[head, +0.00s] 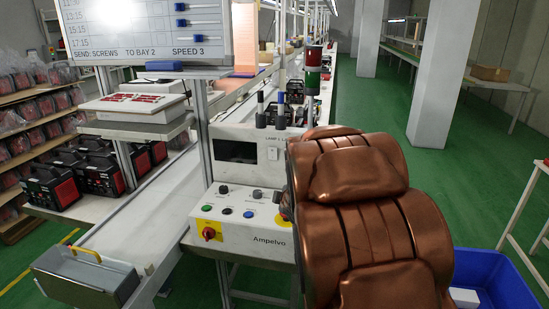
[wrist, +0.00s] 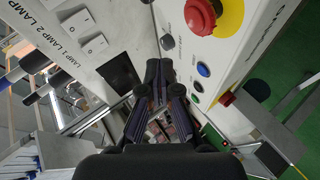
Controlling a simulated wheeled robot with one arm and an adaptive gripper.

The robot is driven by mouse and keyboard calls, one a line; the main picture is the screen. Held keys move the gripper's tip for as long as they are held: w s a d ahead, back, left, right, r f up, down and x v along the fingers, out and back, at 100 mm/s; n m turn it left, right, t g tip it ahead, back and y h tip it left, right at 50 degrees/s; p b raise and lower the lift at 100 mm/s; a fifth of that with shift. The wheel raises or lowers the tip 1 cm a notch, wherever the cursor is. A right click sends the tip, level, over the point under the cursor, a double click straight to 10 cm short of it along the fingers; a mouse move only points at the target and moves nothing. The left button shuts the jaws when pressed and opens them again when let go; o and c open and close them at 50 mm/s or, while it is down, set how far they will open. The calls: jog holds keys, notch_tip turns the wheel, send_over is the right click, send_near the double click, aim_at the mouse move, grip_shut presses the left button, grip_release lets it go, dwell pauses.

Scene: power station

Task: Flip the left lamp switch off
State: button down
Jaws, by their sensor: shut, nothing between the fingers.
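The control box (head: 240,178) stands on the bench with a row of white lamp switches on its upright face. The left one, the LAMP 1 switch (head: 272,153), shows in the head view just left of my copper-coloured arm. In the wrist view the LAMP 1 switch (wrist: 95,45) is at upper left, beside the LAMP 2 switch (wrist: 75,22). Another lamp label is cut by the frame edge. My gripper (wrist: 159,68) is shut and empty, apart from the switches, with its tips near the dark screen in the picture. My arm hides it in the head view.
The dark screen (head: 235,152) is left of the switch. Below are knobs, buttons and a red rotary switch (head: 209,233); a red mushroom button (wrist: 201,14) shows in the wrist view. A signal tower (head: 313,70) stands behind. A blue bin (head: 500,280) is at right.

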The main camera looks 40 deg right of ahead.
jog(key=w+d+n+t, duration=0.2)
jog(key=w+d+r+n+t+y, duration=0.1)
jog(key=d+n+t, duration=0.1)
jog(key=shift+w+r+n, duration=0.1)
jog(key=shift+w+n, duration=0.3)
jog(key=shift+s+d+r+n+t+y+b, duration=0.1)
jog(key=shift+r+n+t+y, duration=0.3)
jog(key=shift+n+t, duration=0.25)
jog(key=shift+s+d+r+n+t+y+b, duration=0.15)
jog(key=shift+r+n+t+y, duration=0.1)
jog(key=shift+n+t+y, duration=0.4)
jog(key=shift+s+d+r+n+t+y+b, duration=0.1)
jog(key=shift+r+n+t+y, duration=0.25)
jog(key=shift+n+t, duration=0.35)
jog(key=shift+w, duration=0.2)
jog(key=p, duration=0.3)
send_near(268, 150)
jog(key=w+a, duration=0.3)
jog(key=shift+w+d+r+p, duration=0.15)
jog(key=shift+w+d+p, duration=0.7)
jog(key=shift+d, duration=0.2)
jog(key=shift+w+d+r+p, duration=0.1)
jog(key=shift+w+d+p, duration=0.2)
jog(key=shift+w+d, duration=0.3)
